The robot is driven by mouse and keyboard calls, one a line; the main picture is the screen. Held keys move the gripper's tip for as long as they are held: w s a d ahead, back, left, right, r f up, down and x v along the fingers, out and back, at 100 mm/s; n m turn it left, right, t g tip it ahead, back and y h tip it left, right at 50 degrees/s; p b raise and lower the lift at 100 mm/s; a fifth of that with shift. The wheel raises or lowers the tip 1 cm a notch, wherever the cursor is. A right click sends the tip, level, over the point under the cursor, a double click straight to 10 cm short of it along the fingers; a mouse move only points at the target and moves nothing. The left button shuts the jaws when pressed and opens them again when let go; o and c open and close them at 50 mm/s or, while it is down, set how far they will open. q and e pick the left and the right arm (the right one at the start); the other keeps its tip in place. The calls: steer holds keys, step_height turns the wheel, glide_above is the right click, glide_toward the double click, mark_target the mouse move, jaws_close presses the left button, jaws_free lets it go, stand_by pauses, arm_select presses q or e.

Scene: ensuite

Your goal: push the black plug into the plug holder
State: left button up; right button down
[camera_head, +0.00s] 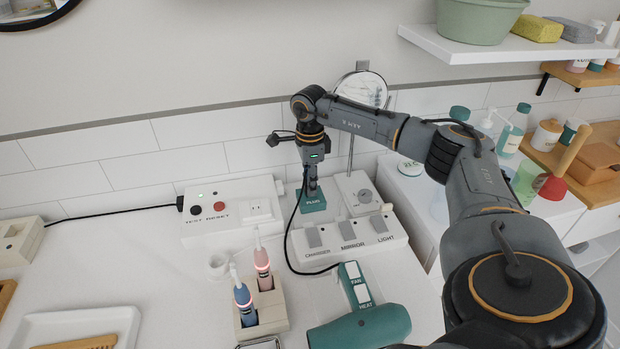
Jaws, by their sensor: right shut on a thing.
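The plug holder (313,204) is a small teal block lettered PLUG, on the white counter near the wall. My right gripper (312,186) points down directly over it, with its fingers shut close to the block's top. A black cord (289,238) runs from beside the fingers down to the teal hair dryer (360,328). The black plug itself is hidden by the fingers; I cannot tell how deep it sits in the holder. My left gripper is not in view.
A white TEST/RESET box (232,211) with a socket stands left of the holder. A switch panel (349,237) and dial box (360,192) are close on the right. Toothbrushes stand in a holder (274,315) in front. A round mirror (363,88) rises behind my arm.

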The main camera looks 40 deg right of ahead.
steer(key=shift+f, duration=0.5)
steer(key=c, duration=1)
jaws_free()
step_height(320, 180, up, 12)
